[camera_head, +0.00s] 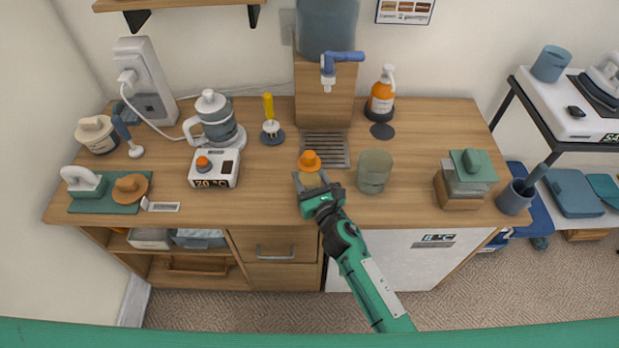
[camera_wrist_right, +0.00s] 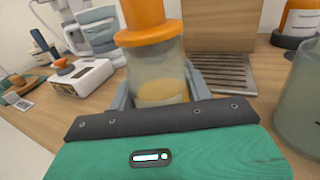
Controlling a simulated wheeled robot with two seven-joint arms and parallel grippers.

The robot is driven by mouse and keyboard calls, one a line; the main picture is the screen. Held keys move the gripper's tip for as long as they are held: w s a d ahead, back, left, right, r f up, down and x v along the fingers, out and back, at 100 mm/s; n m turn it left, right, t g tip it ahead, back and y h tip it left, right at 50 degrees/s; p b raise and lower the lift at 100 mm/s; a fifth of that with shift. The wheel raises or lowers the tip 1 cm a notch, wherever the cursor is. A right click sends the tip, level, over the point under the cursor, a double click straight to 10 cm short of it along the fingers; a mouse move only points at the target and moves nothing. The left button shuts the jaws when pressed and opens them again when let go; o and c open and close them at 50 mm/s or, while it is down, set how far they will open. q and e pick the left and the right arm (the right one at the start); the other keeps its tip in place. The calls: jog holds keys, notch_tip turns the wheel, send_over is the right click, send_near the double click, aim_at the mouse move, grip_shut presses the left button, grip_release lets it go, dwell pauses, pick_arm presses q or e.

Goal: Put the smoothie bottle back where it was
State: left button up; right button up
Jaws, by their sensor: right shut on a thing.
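The smoothie bottle is clear with an orange cap (camera_head: 309,160) and holds yellow-orange liquid. In the right wrist view the bottle (camera_wrist_right: 158,75) stands upright between the fingers, its lower part hidden by the gripper body. My right gripper (camera_head: 311,183) is shut on it at the front middle of the counter, just in front of the metal drip grille (camera_head: 325,149). I cannot tell whether the bottle's base touches the counter. My left gripper is in neither view.
A greenish glass (camera_head: 375,171) stands close to the right of the bottle. A white display box (camera_head: 214,168) and a blender-like jug (camera_head: 215,120) are at left. An amber pump bottle (camera_head: 382,92) is behind, near an empty dark disc (camera_head: 382,132). Counter between glass and green-topped box (camera_head: 466,170) is clear.

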jog(key=o, duration=1.2)
jog(key=shift+f, duration=0.1)
jog(key=shift+c, duration=0.2)
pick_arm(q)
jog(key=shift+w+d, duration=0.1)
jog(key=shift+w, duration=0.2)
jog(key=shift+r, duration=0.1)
